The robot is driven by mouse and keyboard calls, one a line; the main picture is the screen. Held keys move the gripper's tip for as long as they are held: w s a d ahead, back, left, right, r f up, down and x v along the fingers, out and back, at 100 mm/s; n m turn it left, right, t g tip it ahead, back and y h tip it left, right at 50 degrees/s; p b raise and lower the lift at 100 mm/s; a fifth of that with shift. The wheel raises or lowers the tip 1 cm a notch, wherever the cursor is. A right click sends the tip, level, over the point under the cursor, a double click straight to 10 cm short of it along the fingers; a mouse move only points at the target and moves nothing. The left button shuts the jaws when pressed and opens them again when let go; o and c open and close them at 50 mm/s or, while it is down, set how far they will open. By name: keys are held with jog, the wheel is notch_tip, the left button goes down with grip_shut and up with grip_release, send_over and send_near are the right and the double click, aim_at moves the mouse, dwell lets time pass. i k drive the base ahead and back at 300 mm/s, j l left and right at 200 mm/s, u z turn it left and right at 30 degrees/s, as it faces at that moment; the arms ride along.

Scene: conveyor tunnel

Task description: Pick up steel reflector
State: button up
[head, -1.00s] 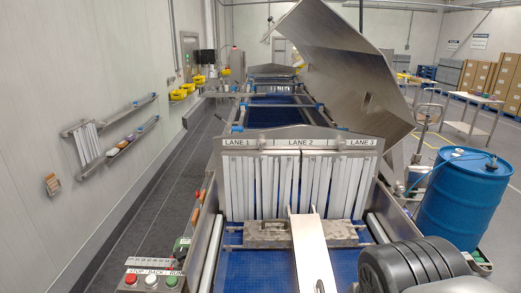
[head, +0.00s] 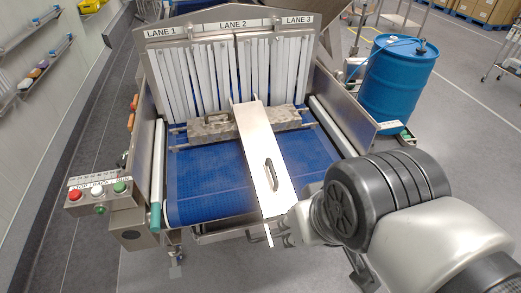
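The long, flat steel piece that looks like the steel reflector (head: 262,150) lies lengthwise on the blue belt in the head view. Its far end rests over a grey, stone-like block (head: 212,130) close to the strip curtain. My gripper (head: 274,238) is low beside that near end, in front of the belt. It is small and partly hidden by my arm, so its finger opening and any contact with the steel are unclear.
White curtain strips (head: 202,78) hang under the lane signs behind the block. A panel with red, white and green buttons (head: 99,196) stands at the left. A blue drum (head: 398,82) stands at the right. The belt (head: 205,180) is bare left of the steel piece.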

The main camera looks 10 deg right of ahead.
aim_at(275, 192)
jog(key=i+j, duration=0.15)
jog(key=j, duration=0.25)
jog(key=i+j, duration=0.15)
jog(key=j, duration=0.25)
jog(key=i+j, duration=0.2)
jog(key=j, duration=0.2)
jog(key=i+j, duration=0.15)
jog(key=j, duration=0.2)
jog(key=z, duration=0.45)
jog(key=j+z, duration=0.1)
jog(key=z, duration=0.85)
jog(key=j+z, duration=0.15)
jog(key=z, duration=0.8)
